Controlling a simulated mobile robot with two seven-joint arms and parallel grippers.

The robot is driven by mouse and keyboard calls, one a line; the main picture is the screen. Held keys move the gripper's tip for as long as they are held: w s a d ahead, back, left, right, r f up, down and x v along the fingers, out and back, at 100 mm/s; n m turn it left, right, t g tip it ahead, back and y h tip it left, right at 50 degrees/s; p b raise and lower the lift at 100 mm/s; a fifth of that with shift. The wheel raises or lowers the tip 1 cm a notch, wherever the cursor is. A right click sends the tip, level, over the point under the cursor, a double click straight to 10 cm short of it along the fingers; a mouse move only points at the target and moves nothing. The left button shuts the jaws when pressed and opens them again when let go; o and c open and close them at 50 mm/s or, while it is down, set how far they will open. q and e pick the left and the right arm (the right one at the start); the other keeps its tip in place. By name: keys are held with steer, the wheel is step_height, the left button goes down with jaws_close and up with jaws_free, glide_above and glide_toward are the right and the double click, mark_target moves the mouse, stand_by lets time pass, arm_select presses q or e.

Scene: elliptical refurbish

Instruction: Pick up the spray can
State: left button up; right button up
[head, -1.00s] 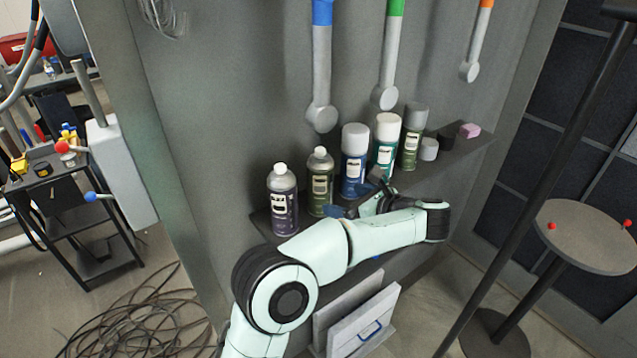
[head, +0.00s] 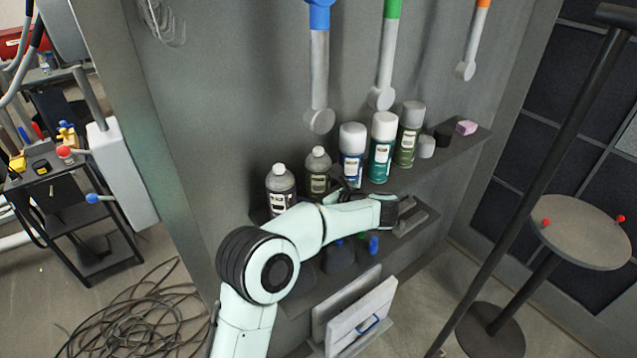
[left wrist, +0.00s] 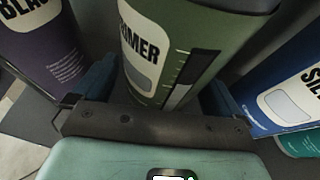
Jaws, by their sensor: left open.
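Several spray cans stand upright in a row on the upper shelf (head: 468,142). The green can marked "PRIMER" (head: 318,170) is second from the left; its label fills the left wrist view (left wrist: 165,45). My left gripper (left wrist: 158,85) is open, with one blue-grey finger on each side of this can. In the head view my left gripper (head: 338,192) is at the can's lower part, partly hidden by my arm. Whether the fingers touch the can cannot be told. A dark purple can (head: 280,188) stands left of it and a blue can (head: 352,155) right. My right gripper is not in view.
A teal can (head: 381,146), an olive can (head: 408,136), a small grey pot (head: 427,147) and a pink block (head: 466,127) stand farther right on the shelf. Tools with grey heads (head: 319,121) hang above. A lower shelf holds dark items. A round table (head: 583,232) stands right.

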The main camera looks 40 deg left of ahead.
arm_select(q)
steer(key=c, duration=1.2)
steer(key=shift+o, duration=0.2)
steer(key=shift+d+r, duration=0.1)
